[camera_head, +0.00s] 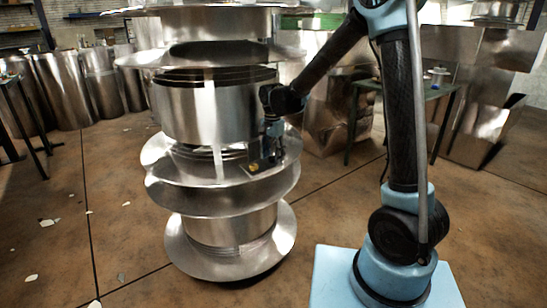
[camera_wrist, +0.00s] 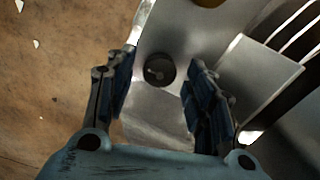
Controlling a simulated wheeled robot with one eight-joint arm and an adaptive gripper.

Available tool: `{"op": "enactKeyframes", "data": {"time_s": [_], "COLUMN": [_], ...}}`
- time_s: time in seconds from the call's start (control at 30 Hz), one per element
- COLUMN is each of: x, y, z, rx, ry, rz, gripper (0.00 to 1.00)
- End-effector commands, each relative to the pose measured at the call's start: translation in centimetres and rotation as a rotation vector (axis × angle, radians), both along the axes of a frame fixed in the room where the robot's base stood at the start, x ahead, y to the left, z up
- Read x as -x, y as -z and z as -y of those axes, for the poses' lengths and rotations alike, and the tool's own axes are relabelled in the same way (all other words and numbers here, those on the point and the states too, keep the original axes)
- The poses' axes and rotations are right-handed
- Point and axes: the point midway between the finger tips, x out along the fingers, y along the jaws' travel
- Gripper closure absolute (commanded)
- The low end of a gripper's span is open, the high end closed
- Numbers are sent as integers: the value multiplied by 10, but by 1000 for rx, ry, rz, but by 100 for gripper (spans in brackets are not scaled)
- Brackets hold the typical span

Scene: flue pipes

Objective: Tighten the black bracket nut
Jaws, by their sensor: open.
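The black bracket nut (camera_wrist: 160,70) is a dark round knob with a small pale mark near its centre. It sits on a shiny metal plate (camera_wrist: 183,35) in the wrist view. My gripper (camera_wrist: 162,60) is open, with one dark-padded finger on each side of the nut. Gaps show between the nut and both fingers; I cannot tell how far the fingertips are above the plate. In the head view my gripper (camera_head: 271,146) reaches down at the right side of the metal flue pipe (camera_head: 190,113), over its wide flange. The nut cannot be made out there.
A raised metal plate (camera_wrist: 262,70) stands close to the right finger. A green table (camera_head: 400,92) stands behind my arm. Several metal drums (camera_head: 62,90) stand at the left. Brown floor is open at front left.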

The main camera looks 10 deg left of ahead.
Motion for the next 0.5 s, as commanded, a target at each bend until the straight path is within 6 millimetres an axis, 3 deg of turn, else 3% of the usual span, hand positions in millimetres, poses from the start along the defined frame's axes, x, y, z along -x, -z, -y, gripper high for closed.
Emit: {"op": "enactKeyframes", "data": {"time_s": [0.3,0.5], "x": [0,0], "y": [-44,-63], "z": [0,0], "rx": [0,0], "ry": [0,0], "rz": [0,0], "gripper": [51,51]}}
